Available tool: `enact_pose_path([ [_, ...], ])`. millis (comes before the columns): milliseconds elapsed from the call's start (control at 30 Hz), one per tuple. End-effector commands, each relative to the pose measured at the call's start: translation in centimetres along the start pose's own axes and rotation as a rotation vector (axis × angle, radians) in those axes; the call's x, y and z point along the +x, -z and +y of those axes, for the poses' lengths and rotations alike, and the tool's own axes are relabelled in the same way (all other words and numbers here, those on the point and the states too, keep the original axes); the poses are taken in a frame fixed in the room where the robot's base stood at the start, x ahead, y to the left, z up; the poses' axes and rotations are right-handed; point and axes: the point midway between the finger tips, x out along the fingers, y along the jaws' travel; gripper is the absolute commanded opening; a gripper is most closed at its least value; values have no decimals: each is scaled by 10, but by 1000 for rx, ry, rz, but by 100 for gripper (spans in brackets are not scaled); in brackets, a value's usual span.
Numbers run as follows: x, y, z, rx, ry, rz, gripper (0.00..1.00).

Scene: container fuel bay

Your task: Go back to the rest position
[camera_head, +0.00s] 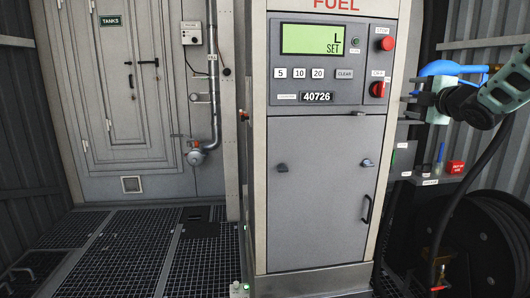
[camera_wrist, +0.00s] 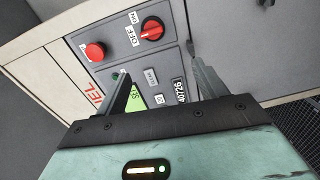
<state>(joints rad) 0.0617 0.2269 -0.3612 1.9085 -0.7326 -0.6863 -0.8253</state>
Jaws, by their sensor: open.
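My gripper (camera_head: 411,106) is at the right in the head view, beside the upper right of the fuel pump (camera_head: 325,190), with its fingers pointing left. In the wrist view the two dark fingers of my gripper (camera_wrist: 157,62) are apart, with nothing held between them. Beyond them lies the pump panel, turned sideways, with a red stop button (camera_wrist: 95,51) and a red rotary knob (camera_wrist: 152,29). My gripper appears clear of the panel. A resting pose is not marked in either view.
A blue nozzle (camera_head: 440,68) shows behind my gripper. A door marked TANKS (camera_head: 115,90) and open grating floor (camera_head: 120,255) are at left.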

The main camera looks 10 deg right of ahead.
Motion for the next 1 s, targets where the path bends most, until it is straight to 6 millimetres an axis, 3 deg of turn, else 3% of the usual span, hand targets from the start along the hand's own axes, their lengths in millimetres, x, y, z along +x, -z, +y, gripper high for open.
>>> enact_pose_path([
  [133,-5,69,-48,246,154,-16,71],
  [267,-32,141,-104,476,359,-57,71],
  [467,-109,236,-184,703,694,-161,71],
  [600,-184,285,-232,782,926,-271,71],
  [767,-273,316,-272,799,1146,-419,71],
  [1000,-379,326,-304,747,1351,-628,71],
])
